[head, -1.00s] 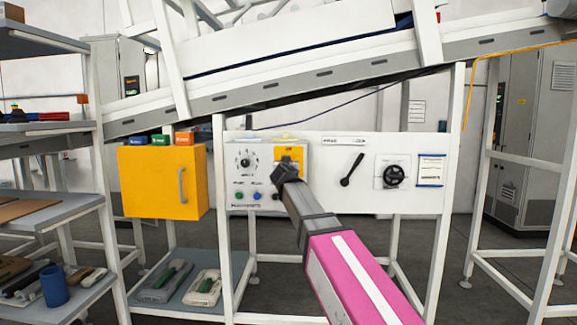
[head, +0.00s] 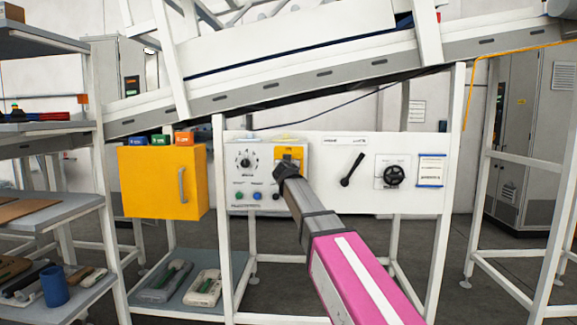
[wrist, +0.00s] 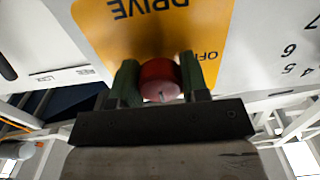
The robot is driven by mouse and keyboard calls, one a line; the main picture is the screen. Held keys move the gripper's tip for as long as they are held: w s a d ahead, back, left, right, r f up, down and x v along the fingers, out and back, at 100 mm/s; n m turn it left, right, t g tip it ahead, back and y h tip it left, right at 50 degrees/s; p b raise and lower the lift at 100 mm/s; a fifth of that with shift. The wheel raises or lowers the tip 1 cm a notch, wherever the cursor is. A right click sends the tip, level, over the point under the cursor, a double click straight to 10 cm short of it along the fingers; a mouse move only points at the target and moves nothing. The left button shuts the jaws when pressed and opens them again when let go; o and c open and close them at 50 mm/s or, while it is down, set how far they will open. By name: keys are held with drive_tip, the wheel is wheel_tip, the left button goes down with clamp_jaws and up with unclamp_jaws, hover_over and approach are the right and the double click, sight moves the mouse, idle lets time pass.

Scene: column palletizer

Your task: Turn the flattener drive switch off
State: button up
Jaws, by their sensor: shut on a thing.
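The flattener drive switch is a red knob (wrist: 160,80) on a yellow plate (wrist: 120,32) marked DRIVE and OFF, seen upside down in the wrist view. In the head view the yellow plate (head: 289,154) sits at the upper right of the small control panel, and my gripper hides the knob. My gripper (wrist: 160,84) has its two dark green fingers on either side of the red knob, shut on it. In the head view my gripper (head: 285,171) is up against the panel below the plate's top. I cannot tell the knob's exact setting.
Left of the plate are a round dial (head: 245,160) and green and blue buttons (head: 239,196). To the right are a black lever (head: 352,169) and a black rotary knob (head: 393,176). A yellow cabinet (head: 162,182) hangs at the left.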

drive_tip(key=n, duration=0.8)
drive_tip(key=shift+n, duration=0.3)
drive_tip(key=n, duration=0.4)
drive_tip(key=shift+d+n, duration=0.1)
drive_tip(key=shift+n, duration=2.4)
drive_tip(key=o, duration=0.9)
drive_tip(key=shift+r, duration=0.1)
drive_tip(key=shift+s, duration=0.1)
